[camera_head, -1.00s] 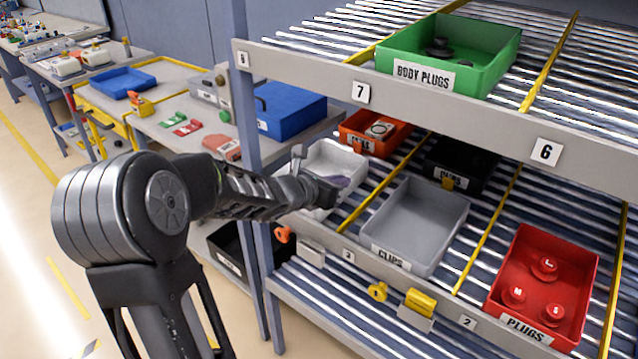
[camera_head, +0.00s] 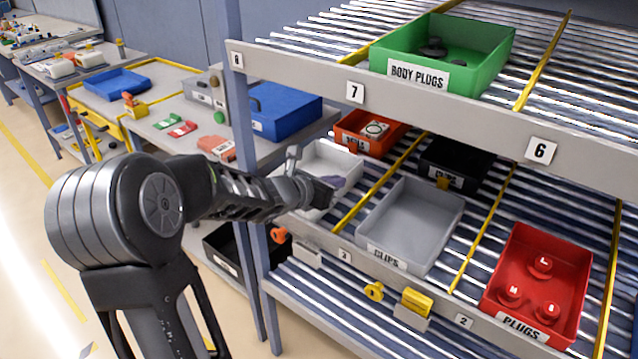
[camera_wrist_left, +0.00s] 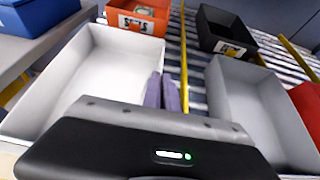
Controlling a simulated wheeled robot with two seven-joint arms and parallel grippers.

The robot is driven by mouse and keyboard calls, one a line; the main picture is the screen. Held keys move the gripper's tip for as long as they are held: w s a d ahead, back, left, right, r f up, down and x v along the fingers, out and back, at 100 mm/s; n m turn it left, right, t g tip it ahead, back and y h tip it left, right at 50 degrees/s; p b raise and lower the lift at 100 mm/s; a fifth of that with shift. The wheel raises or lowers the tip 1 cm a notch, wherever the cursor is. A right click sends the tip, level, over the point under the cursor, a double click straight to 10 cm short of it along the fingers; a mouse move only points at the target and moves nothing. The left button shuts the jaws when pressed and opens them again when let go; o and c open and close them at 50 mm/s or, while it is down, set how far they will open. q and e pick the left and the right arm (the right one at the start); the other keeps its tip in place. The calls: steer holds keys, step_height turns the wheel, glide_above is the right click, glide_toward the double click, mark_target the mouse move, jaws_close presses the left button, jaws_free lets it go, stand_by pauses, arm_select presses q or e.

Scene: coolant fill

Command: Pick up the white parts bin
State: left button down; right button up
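The white parts bin (camera_head: 332,158) sits in the shelf's left lane in the head view, partly hidden by my left arm. In the left wrist view the bin (camera_wrist_left: 100,65) fills the left side and looks empty. My left gripper (camera_head: 335,182) is at the bin's right wall. In the wrist view its two purplish fingers (camera_wrist_left: 162,92) are close together, one on each side of that wall, and look shut on it. I cannot tell whether the bin is lifted. My right gripper is not in view.
A grey clips bin (camera_head: 412,225) stands to the right beyond a yellow lane divider. An orange bin (camera_head: 370,133) and a black bin (camera_head: 456,163) stand behind. A red plugs bin (camera_head: 540,280) is farther right. The upper shelf with a green bin (camera_head: 442,55) hangs above. A post stands left.

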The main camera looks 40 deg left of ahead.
arm_select(q)
steer(key=shift+r, duration=0.1)
steer(key=shift+r, duration=0.45)
steer(key=shift+s+r, duration=0.2)
steer(key=shift+r, duration=0.45)
steer(key=shift+s+r, duration=0.15)
steer(key=shift+r, duration=0.45)
steer(key=s+p, duration=0.1)
steer(key=s, duration=1.6)
steer(key=shift+s+d+p, duration=0.15)
steer(key=shift+d+p, duration=0.05)
steer(key=shift+p, duration=0.1)
